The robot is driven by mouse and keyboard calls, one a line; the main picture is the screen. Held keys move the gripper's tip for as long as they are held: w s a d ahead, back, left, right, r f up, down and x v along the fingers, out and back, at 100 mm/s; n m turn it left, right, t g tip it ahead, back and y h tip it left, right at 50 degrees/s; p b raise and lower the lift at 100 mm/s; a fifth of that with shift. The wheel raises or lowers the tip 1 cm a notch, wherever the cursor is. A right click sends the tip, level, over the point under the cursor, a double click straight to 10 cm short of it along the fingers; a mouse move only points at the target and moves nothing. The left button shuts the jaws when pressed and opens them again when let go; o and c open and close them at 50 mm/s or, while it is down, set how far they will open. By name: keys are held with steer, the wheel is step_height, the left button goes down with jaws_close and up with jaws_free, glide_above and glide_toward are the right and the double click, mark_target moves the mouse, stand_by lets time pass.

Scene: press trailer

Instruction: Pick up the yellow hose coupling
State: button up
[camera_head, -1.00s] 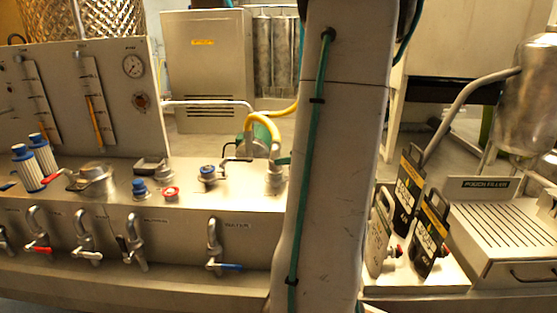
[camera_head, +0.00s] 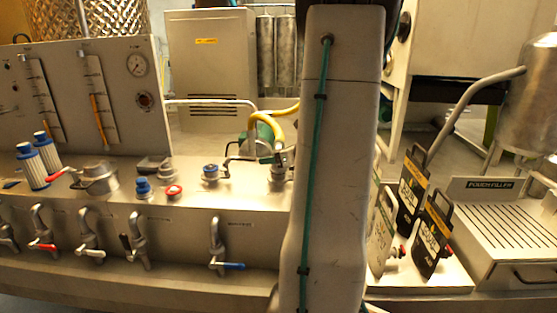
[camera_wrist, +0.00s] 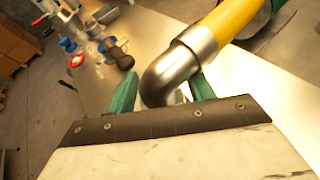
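The yellow hose (camera_head: 277,130) arches down at the right end of the metal bench, and its metal coupling end stands over a port there. In the wrist view the yellow hose (camera_wrist: 227,26) runs into a bent metal elbow coupling (camera_wrist: 167,72). My gripper (camera_wrist: 163,84) has its two green fingers on either side of the elbow, with small gaps showing beside it. The fingers look open around it; the elbow's lower end is hidden by the gripper body. In the head view my arm hides most of the gripper.
The bench carries a red-handled metal fitting (camera_head: 100,178), blue knobs (camera_head: 143,187) and a red knob (camera_head: 173,191). Several taps line its front. Black-labelled pouches (camera_head: 432,235) and a pouch filler (camera_head: 505,215) stand to the right of my arm.

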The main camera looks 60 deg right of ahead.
steer(key=c, duration=1)
jaws_close()
